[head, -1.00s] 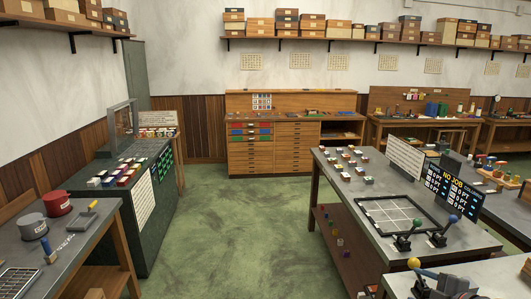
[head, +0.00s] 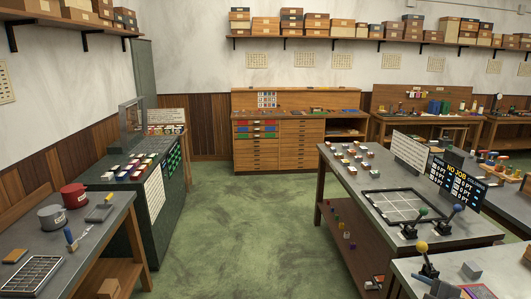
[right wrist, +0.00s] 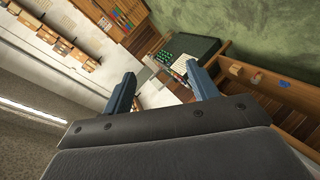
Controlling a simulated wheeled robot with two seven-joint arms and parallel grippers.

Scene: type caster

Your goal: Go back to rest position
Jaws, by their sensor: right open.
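My right gripper (right wrist: 160,90) shows in the right wrist view with its two blue fingers apart and nothing between them. Beyond the fingers that view shows the far wall, cabinets and green floor, all at a distance and tilted. My left gripper is not in the head view, and neither arm shows there.
A grey-topped table with a framed grid (head: 400,204) and levers stands at right. A dark cabinet with colored blocks (head: 137,168) and a workbench with a red pot (head: 75,195) stand at left. Green floor (head: 245,225) lies open between, up to a wooden drawer cabinet (head: 279,150).

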